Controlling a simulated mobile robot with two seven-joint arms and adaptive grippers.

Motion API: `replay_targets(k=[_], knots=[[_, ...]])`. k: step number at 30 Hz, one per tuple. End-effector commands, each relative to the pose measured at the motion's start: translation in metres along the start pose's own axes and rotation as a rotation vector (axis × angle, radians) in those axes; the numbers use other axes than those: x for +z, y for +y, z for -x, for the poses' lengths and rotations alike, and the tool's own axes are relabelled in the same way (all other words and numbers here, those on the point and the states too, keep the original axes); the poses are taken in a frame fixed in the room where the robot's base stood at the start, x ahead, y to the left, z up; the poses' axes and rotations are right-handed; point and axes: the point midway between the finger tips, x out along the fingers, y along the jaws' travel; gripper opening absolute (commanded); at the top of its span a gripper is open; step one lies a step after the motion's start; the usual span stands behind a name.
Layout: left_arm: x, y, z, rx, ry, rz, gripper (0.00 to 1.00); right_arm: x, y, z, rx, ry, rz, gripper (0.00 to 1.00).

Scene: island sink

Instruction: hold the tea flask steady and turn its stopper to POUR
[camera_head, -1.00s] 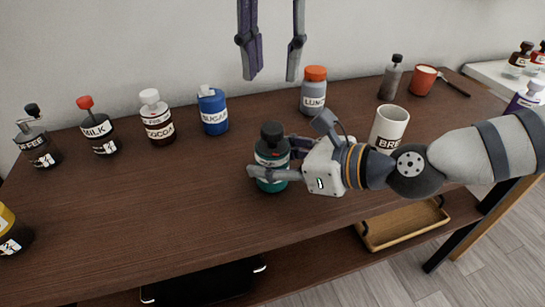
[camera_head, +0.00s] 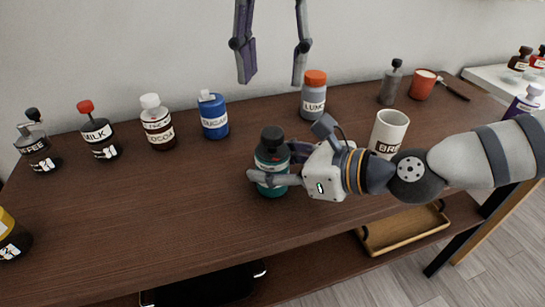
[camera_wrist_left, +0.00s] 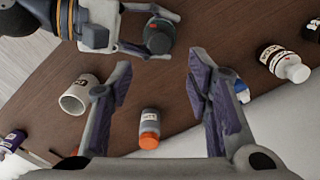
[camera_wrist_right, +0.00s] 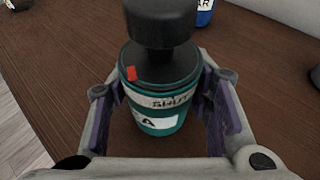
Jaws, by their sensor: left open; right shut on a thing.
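The tea flask (camera_head: 272,184) is teal with a black stopper (camera_head: 271,138) and stands upright on the brown table. My right gripper (camera_head: 272,170) is shut around the flask's body from the right. In the right wrist view the flask (camera_wrist_right: 158,122) sits between both fingers; its collar shows a red mark (camera_wrist_right: 131,73) and the word SHUT (camera_wrist_right: 172,101). My left gripper (camera_head: 272,82) is open and empty, above and beyond the flask, pointing down. In the left wrist view the stopper (camera_wrist_left: 158,38) is beyond the open fingers, apart from them.
Behind stand milk (camera_head: 99,135), cocoa (camera_head: 158,130) and sugar (camera_head: 213,118) bottles and an orange-capped bottle (camera_head: 314,98). A white mug (camera_head: 389,130) stands close to my right wrist. The table left and in front of the flask is clear.

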Motion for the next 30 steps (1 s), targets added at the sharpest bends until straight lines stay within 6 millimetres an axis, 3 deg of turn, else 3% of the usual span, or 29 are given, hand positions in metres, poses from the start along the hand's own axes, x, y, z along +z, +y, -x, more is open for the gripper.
replay_targets(k=[6, 9, 13, 22, 30], knots=[[-0.001, -0.001, 0.017, -0.003, 0.001, 0.499, 0.50, -0.001, 0.000, 0.000, 0.001, 0.002, -0.001, 0.15], [-0.001, 0.000, 0.018, -0.002, 0.002, 0.631, 0.50, -0.001, 0.000, 0.000, 0.001, 0.002, -0.001, 0.15], [0.000, -0.001, -0.002, -0.001, -0.003, 0.664, 0.50, -0.001, 0.000, 0.000, 0.001, 0.002, -0.001, 0.15], [0.000, 0.000, -0.075, 0.001, -0.003, 0.660, 0.50, -0.001, 0.000, 0.000, 0.001, 0.002, -0.001, 0.15], [-0.001, 0.000, -0.099, 0.002, 0.002, 0.660, 0.50, -0.001, 0.000, 0.000, 0.001, 0.002, -0.001, 0.15]])
